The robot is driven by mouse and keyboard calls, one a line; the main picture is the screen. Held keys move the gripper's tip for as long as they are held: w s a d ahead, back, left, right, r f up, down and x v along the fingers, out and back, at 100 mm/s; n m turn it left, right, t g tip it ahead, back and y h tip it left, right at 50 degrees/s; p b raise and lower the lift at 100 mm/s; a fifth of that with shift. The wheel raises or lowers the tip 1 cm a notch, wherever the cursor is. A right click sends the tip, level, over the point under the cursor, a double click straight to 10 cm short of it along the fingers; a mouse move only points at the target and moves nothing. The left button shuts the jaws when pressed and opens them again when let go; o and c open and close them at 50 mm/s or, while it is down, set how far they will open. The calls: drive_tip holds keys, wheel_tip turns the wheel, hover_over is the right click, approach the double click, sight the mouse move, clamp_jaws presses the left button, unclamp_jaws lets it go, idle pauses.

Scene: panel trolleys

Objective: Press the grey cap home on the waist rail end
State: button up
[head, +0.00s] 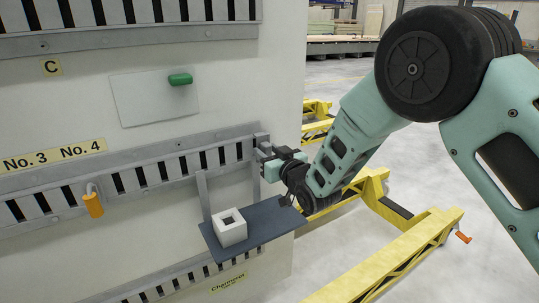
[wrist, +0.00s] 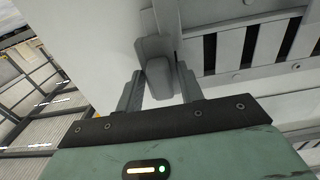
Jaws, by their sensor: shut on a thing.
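The waist rail (head: 150,178) is a grey slotted rail running across the pale panel to its right edge. It also shows in the wrist view (wrist: 245,82), at the right. My gripper (head: 264,157) is at the rail's right end. In the wrist view my gripper (wrist: 160,88) has its two fingers on either side of the grey cap (wrist: 158,78) and is shut on it. The cap is up against the panel edge by the rail end. Whether it is fully seated cannot be told. In the head view the gripper partly hides the cap.
A dark shelf (head: 278,222) below the rail end carries a white block with a square hole (head: 230,230). An orange padlock-like tag (head: 93,204) hangs on the rail. A green item (head: 180,79) is on a plate above. Yellow trolley frames (head: 400,262) stand on the floor at right.

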drive_tip(key=shift+w+a, duration=0.25)
drive_tip(key=shift+w, duration=0.1)
drive_tip(key=o, duration=1.1)
drive_tip(key=b+v, duration=0.1)
drive_tip(key=v, duration=0.7)
drive_tip(key=shift+d+b, duration=0.1)
drive_tip(key=shift+b, duration=0.2)
